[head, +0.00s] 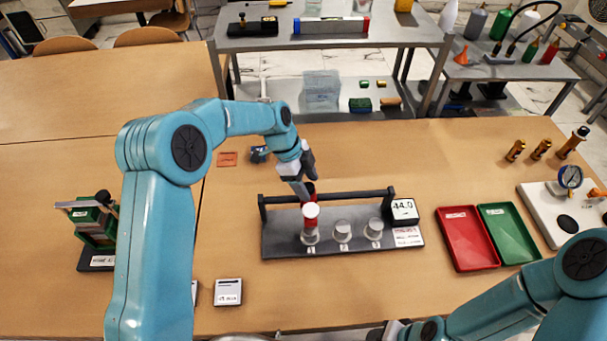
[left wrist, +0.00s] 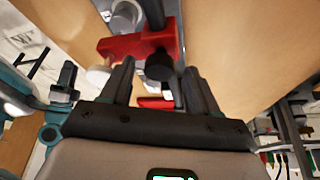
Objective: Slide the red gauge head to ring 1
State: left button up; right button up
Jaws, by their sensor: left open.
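The red gauge head (head: 311,223) sits on the dark rail (head: 350,195) of the gauge rig. It has a white round cap at the front and a black knob (left wrist: 160,65) at the back. In the head view it appears lined up with the leftmost ring (head: 310,238), whose label seems to read 1; exact alignment cannot be told. My left gripper (head: 308,187) is just behind the head. In the left wrist view its fingers (left wrist: 158,88) are apart, around the knob and not closed on it. My right gripper (head: 388,332) is partly cut off at the bottom edge.
Two more rings, the middle one (head: 342,232) and the right one (head: 375,230), stand on the rig base. A display (head: 403,210) reads about 44.0. A red tray (head: 468,240) and a green tray (head: 509,234) lie right. A green device (head: 95,228) stands left.

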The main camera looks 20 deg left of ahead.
pick_arm(q)
jog(key=b+v, duration=0.1)
jog(key=v, duration=1.5)
jog(key=shift+b, duration=0.35)
jog(key=shift+a+r, duration=0.1)
